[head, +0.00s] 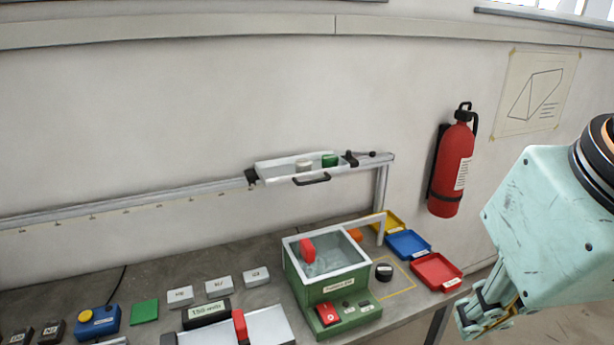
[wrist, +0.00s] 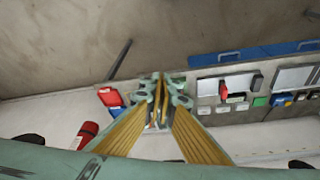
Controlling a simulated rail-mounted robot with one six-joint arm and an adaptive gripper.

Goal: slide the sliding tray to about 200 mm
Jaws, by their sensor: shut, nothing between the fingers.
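The sliding tray (head: 275,179) is a shallow white tray on the pale rail above the bench. It is near the rail's right end and holds a pale round piece (head: 304,165) and a green one (head: 330,160). A dark handle (head: 312,181) is on its front. My gripper (head: 474,318) is at the lower right, well apart from the tray, past the bench's right end. In the wrist view my gripper (wrist: 161,84) is shut with nothing in it. I cannot make out the tray there.
The rail (head: 130,206) runs left along the wall with small marks beneath, unreadable here. A green bin (head: 300,282), yellow, blue (head: 408,243) and red (head: 436,271) trays, and white blocks (head: 219,287) are on the bench below. A fire extinguisher (head: 453,165) hangs between tray and arm.

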